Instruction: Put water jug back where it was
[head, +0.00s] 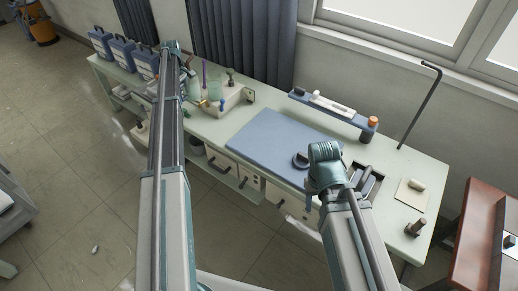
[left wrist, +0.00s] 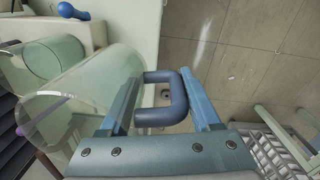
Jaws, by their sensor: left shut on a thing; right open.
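The water jug (left wrist: 85,95) is a clear greenish cylinder with a blue-grey U-shaped handle (left wrist: 168,103). My left gripper (left wrist: 165,98) is shut on that handle, with the jug beside its fingers. In the head view the jug (head: 193,87) is near the far end of the bench, next to my left gripper (head: 183,75), which my arm partly hides. I cannot tell whether the jug's base touches anything. My right gripper (head: 311,192) is open over the bench's near edge by the blue mat; its fingers are mostly hidden.
Another clear vessel (left wrist: 42,58) stands close beside the jug. A white tray (head: 232,104) with bottles sits on the bench (head: 205,128). Blue bins (head: 122,52) stand at the far left. The blue mat (head: 270,140) is mostly clear, with a shelf rack (head: 330,112) behind it.

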